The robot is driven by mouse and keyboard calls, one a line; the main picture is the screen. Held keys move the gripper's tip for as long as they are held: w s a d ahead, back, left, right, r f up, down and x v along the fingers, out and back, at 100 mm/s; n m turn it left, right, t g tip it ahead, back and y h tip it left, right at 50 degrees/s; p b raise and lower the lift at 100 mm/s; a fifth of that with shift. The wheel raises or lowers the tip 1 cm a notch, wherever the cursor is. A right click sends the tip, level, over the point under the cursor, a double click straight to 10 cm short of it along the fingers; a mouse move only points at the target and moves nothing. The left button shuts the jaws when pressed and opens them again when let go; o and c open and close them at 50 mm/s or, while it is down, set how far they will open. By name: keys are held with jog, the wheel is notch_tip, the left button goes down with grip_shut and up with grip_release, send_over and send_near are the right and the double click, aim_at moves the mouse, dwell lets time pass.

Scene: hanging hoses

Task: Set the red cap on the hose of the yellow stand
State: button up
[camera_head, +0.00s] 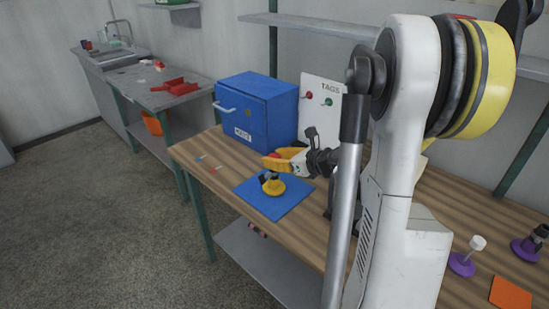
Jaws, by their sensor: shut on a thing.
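The yellow stand (273,187) stands on a blue mat (260,203) on the wooden table, with a short dark hose (267,177) rising from it. My gripper (274,160) has yellow fingers and is shut just above and slightly right of the stand, apart from it as far as I can tell. A small red patch (287,152) shows at the fingers, likely the red cap, mostly hidden by them. The view is too small to tell how the cap sits in the jaws or exactly how the hose end lies.
A blue cabinet (256,108) and a white TAGS board (321,104) with red and green pegs stand behind my gripper. A purple stand with a white top (465,258), another purple stand (530,245) and an orange mat (511,293) are at right. Small coloured strips lie at the table's left.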

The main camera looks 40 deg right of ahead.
jog(key=shift+f, duration=1.05)
jog(key=o, duration=0.9)
jog(key=v, duration=1.2)
